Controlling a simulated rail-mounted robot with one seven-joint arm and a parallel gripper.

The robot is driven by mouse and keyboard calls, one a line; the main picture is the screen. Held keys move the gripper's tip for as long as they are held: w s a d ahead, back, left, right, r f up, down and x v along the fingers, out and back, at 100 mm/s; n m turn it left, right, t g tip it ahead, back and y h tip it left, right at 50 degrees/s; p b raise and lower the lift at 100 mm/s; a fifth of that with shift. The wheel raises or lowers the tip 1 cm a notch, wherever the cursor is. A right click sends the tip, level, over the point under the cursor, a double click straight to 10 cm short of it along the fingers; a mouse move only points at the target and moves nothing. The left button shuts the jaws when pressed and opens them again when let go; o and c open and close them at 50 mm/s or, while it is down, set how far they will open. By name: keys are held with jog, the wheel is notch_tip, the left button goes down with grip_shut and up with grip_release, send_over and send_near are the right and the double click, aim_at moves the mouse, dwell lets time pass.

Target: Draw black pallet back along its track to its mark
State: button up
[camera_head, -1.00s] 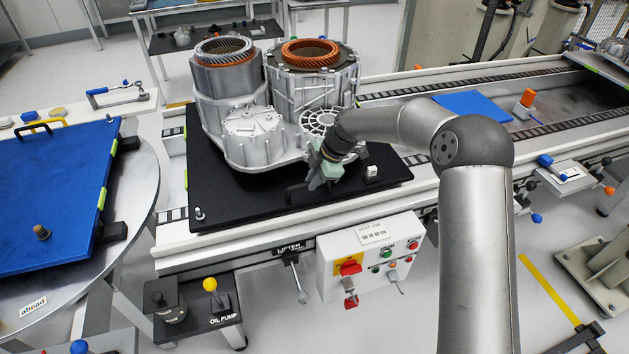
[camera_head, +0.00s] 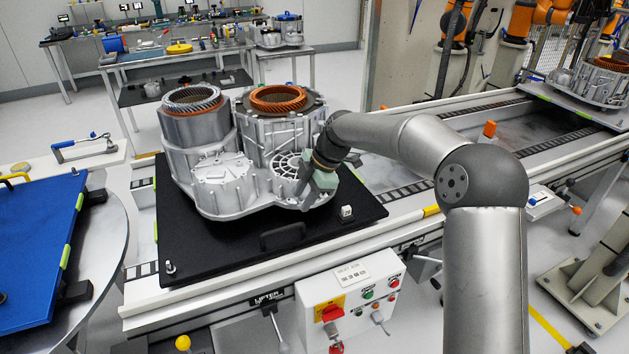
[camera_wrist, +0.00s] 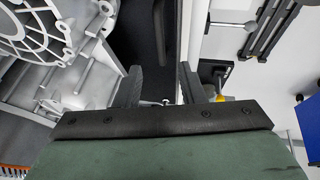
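The black pallet (camera_head: 225,262) lies on the conveyor track at centre-left in the head view, bearing the grey stator housing (camera_head: 220,178). Its black handle (camera_head: 283,237) stands on the front edge. My gripper (camera_head: 304,192) is above and behind the handle in the picture, close to the housing's right front side; I cannot tell whether it touches the housing. In the wrist view my gripper (camera_wrist: 160,82) has its two dark fingers apart with a gap between them. The dark pallet and part of the handle (camera_wrist: 165,28) show beyond that gap. Nothing is held.
The control box (camera_head: 350,300) hangs on the front of the track. A blue panel (camera_head: 40,260) on a round table stands at left. A second housing (camera_head: 592,82) sits at the track's far right end. The track between is largely clear.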

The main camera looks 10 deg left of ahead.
jog(key=v, duration=0.6)
jog(key=shift+r, duration=0.35)
jog(key=shift+d, duration=0.1)
jog(key=s+d+f+m+h, duration=0.1)
jog(key=s+d+f+m, duration=0.1)
jog(key=s+d+m, duration=0.6)
jog(key=s+d+f+m+h, duration=0.2)
jog(key=s+d+m, duration=0.6)
jog(key=s, duration=0.7)
jog(key=s+d+f+m+t+h, duration=0.1)
jog(key=s+d+f+m+h, duration=0.1)
jog(key=s+d+m, duration=0.6)
jog(key=s+d, duration=0.1)
jog(key=s, duration=0.2)
jog(key=shift+s+d+f+m, duration=0.25)
jog(key=shift+s+m, duration=0.1)
jog(key=shift+m, duration=0.05)
